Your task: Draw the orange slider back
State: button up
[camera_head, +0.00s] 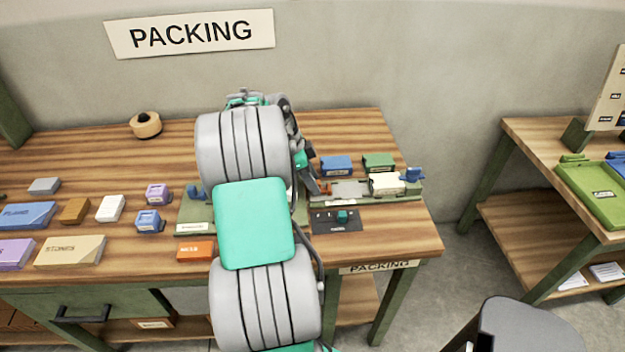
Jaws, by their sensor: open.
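My arm rises through the middle of the view and hides part of the bench. The end of my gripper (316,182) shows past the arm's right side, at the left end of a green fixture (374,199) with a grey middle. The gripper is open. A small orange piece (327,187) shows right by the fingertips and may be the orange slider. I cannot tell whether the fingers touch it. A white block (387,184) and a blue part (412,174) sit at the fixture's right end. An orange labelled block (195,251) lies at the bench's front, left of my arm.
A blue box (336,166) and a green box (378,162) stand behind the fixture. A dark panel with a teal knob (342,216) lies in front. Another green fixture (193,229) is partly hidden by my arm. Several coloured blocks and a tape roll (146,125) are on the left.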

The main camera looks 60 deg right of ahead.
jog(key=v, duration=0.7)
jog(key=shift+r, duration=0.25)
jog(key=shift+w+a, duration=0.1)
